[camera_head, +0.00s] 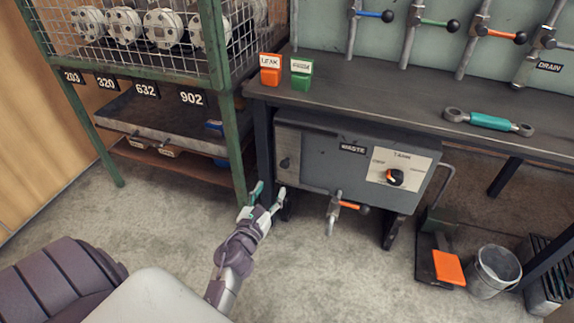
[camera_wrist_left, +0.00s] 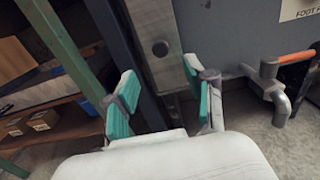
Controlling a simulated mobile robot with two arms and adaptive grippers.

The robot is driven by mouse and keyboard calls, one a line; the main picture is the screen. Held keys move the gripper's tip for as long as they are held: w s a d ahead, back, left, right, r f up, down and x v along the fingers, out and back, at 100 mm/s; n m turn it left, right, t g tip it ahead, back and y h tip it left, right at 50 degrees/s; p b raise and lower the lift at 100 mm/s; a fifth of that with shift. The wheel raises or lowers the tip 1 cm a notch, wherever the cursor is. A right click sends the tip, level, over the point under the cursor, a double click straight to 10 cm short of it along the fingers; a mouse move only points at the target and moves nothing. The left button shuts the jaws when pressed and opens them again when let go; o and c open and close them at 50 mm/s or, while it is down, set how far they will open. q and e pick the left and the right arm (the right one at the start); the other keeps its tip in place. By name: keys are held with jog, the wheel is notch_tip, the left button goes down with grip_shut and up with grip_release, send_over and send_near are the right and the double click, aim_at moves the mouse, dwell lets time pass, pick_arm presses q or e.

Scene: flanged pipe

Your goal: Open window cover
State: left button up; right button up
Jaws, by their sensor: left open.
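The grey waste tank (camera_head: 345,178) hangs under the workbench. My left gripper (camera_head: 268,193) is open and empty, just below and left of the plate in the head view. In the wrist view its teal-padded fingers (camera_wrist_left: 160,90) stand apart on either side of the plate. I see no clear contact. My right gripper is not in view.
A green rack (camera_head: 232,140) stands close left of the gripper. A valve with an orange handle (camera_head: 348,205) projects below the tank. An orange pedal (camera_head: 448,267) and a bucket (camera_head: 494,270) stand on the right. The floor in front is clear.

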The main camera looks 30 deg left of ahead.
aim_at(284, 166)
pick_arm(q)
jog(key=b+x, duration=0.1)
jog(key=x, duration=1.1)
jog(key=shift+d, duration=0.1)
grip_shut()
